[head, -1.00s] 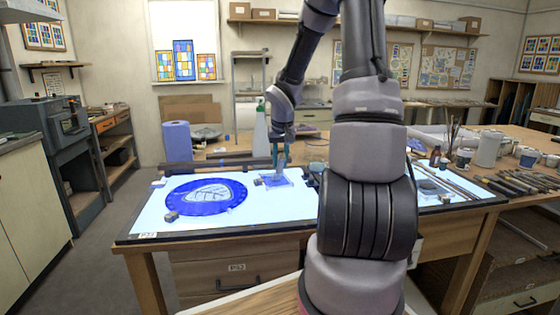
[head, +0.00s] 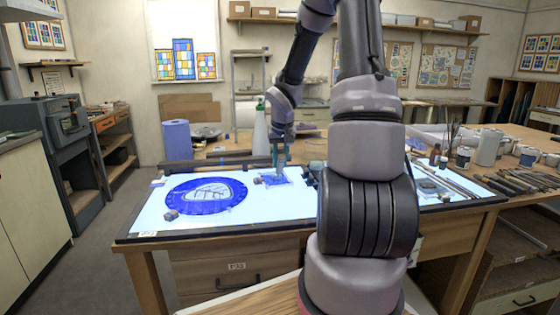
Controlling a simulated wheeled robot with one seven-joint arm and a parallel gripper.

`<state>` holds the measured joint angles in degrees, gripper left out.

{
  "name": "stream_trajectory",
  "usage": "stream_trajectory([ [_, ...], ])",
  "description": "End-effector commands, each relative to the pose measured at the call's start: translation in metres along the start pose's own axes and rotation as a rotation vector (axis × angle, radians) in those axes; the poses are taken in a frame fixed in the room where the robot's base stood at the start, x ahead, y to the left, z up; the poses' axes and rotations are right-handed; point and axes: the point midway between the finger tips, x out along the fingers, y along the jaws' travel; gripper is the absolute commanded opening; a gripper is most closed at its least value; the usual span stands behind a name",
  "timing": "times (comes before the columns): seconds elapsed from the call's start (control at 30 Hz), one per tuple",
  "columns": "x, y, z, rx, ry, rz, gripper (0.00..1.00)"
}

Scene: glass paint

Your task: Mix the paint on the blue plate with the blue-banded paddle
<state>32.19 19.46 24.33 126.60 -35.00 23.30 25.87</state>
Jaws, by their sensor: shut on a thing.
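The blue plate (head: 287,180) is a small blue square on the lit table top, partly hidden by my gripper. My gripper (head: 279,164) points down above it, just left of my large arm links. It is shut on a thin, upright tool, the paddle (head: 277,175), whose lower end is at the plate. Its blue band is too small to make out. I cannot tell exactly where the tip meets the paint.
A round blue glass piece with a pale leaf pattern (head: 205,194) lies left on the light table (head: 150,216). A blue paper roll (head: 177,140) and a spray bottle (head: 260,133) stand behind. Brushes and jars are at right.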

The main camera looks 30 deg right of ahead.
Motion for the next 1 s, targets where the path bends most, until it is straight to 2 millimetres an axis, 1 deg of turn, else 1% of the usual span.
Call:
stream_trajectory([
  [0.4,0.002,0.001,0.000,0.000,0.000,0.000,0.00],
  [0.7,0.006,0.011,-0.012,0.001,0.000,0.000,0.00],
  [0.87,0.008,0.011,-0.015,0.001,0.000,0.000,0.00],
  [1.0,0.011,0.010,-0.024,0.001,0.000,-0.001,0.00],
])
